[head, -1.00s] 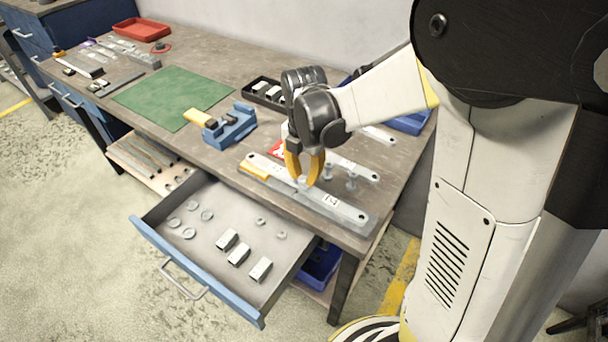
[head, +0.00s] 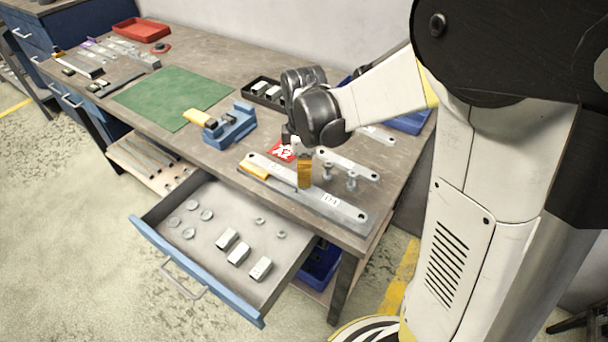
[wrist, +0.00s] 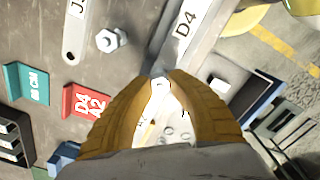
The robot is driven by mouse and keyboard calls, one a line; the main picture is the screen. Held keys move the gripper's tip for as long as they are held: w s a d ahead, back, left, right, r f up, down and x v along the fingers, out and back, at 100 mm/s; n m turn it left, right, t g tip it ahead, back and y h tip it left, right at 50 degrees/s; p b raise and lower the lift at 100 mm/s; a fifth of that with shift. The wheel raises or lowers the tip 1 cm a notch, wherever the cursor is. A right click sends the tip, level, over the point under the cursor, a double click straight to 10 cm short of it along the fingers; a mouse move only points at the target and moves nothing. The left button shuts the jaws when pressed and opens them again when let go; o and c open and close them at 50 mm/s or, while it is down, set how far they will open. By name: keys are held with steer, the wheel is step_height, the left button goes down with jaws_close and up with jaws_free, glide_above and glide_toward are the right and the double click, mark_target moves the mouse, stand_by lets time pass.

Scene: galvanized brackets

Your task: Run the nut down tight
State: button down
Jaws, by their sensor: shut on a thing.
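My gripper (head: 304,186) points down over the middle of the grey metal bracket (head: 345,212) labelled D4, near the table's front edge. Its yellow fingers are seen edge-on in the head view. A bolt head or nut (wrist: 111,40) also shows in the wrist view.
A red A2 tag (head: 283,150) lies behind the bracket. A blue vise-like fixture (head: 232,128) stands left. The open drawer (head: 155,240) below the front edge holds washers, nuts and blocks.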

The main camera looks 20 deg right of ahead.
steer(key=m, duration=0.3)
steer(key=c, duration=1.2)
jaws_free()
steer(key=shift+w+f, duration=0.1)
steer(key=shift+w, duration=0.1)
steer(key=shift+s, duration=0.1)
